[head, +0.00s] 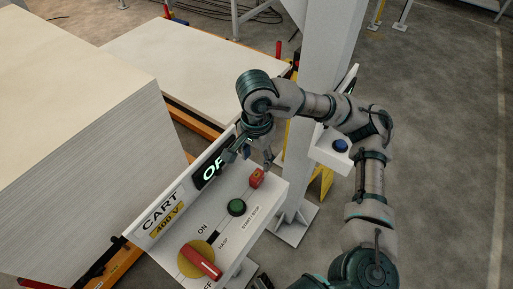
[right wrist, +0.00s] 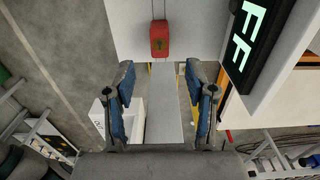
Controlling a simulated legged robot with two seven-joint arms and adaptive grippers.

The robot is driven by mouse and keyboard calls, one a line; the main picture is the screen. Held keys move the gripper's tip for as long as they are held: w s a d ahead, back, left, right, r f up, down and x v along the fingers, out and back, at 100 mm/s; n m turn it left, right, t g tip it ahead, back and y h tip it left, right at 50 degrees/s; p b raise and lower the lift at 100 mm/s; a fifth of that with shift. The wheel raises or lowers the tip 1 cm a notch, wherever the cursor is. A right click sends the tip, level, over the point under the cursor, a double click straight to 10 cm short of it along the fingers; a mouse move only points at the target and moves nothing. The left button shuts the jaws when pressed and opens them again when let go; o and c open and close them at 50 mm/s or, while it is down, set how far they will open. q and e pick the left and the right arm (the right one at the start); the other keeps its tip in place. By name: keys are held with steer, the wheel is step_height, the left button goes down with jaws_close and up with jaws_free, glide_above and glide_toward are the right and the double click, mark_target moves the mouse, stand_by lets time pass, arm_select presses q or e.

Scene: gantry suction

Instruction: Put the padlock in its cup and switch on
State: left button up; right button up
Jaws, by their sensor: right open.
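The red padlock (head: 257,177) is at the far right end of the white control panel (head: 262,214). In the right wrist view, the red padlock (right wrist: 159,38) is ahead of the fingertips. My right gripper (head: 257,160) is open and empty, just above and behind the padlock; its spread fingers (right wrist: 161,88) do not enclose it. The red switch handle (head: 200,261) on a yellow disc lies slanted, and the green-lit display (head: 213,170) reads OFF. My left gripper is not in view.
A green button (head: 237,207) sits between the switch and the padlock. A white column (head: 318,70) stands behind the panel. Stacked pale boards (head: 70,120) fill the left. Open grey floor (head: 445,130) lies to the right.

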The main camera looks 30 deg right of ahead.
mark_target(257, 173)
steer(key=shift+r, duration=1.8)
